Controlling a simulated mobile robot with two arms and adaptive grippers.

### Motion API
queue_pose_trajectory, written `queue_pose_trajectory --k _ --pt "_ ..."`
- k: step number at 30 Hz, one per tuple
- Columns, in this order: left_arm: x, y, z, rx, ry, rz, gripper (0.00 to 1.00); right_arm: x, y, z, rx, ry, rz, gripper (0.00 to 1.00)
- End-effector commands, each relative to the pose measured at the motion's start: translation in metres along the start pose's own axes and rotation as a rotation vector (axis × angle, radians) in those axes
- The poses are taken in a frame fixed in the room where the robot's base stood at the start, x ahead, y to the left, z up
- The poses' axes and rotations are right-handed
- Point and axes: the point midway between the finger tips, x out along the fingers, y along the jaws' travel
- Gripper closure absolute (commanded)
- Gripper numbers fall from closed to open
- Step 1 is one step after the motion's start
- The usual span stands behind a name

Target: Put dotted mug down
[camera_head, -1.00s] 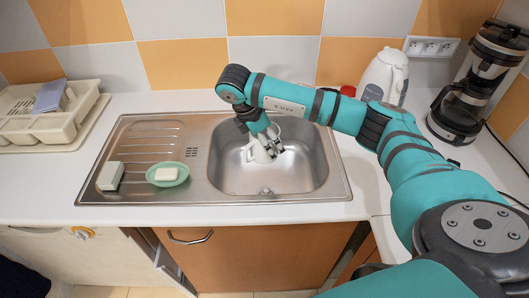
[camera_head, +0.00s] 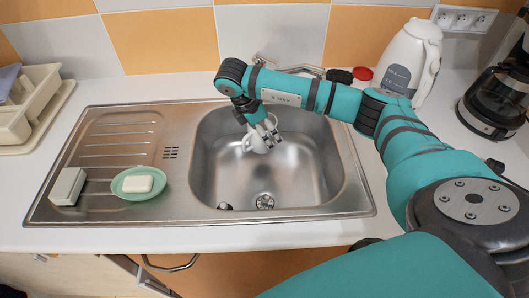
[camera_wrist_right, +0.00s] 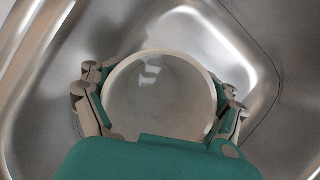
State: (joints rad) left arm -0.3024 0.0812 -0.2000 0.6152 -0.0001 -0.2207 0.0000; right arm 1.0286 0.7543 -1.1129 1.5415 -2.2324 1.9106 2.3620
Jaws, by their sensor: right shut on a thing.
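The mug (camera_head: 256,143) is a pale cup in the sink basin area in the head view, partly hidden by my gripper; I cannot make out its dots. My right gripper (camera_head: 268,132) is shut on the mug. In the right wrist view, the mug's round rim and empty inside (camera_wrist_right: 160,95) lie between the fingers of my right gripper (camera_wrist_right: 160,112), with a finger against each side. The metal sink basin (camera_head: 310,180) surrounds it below. I cannot tell whether the mug touches the basin floor. My left gripper is not in view.
A green soap dish (camera_head: 140,189) with white soap and a grey-white block (camera_head: 67,186) sit on the drainboard at left. A dish rack (camera_head: 30,108), a white kettle (camera_head: 410,60) and a coffee maker (camera_head: 495,100) stand around the sink.

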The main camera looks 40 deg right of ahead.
Motion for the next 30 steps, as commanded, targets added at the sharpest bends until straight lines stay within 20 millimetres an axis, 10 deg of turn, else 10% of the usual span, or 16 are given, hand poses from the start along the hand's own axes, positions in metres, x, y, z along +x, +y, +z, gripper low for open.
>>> queue_pose_trajectory --k 23,24,30 --pt "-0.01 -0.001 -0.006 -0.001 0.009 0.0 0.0 0.067 0.0 -0.028 0.0 0.0 0.001 0.69" --pt "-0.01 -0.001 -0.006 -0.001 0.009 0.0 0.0 0.067 0.0 -0.028 -0.001 0.0 0.0 0.12" --pt "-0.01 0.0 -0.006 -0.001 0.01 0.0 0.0 0.067 0.0 -0.028 -0.001 0.0 0.0 0.0"
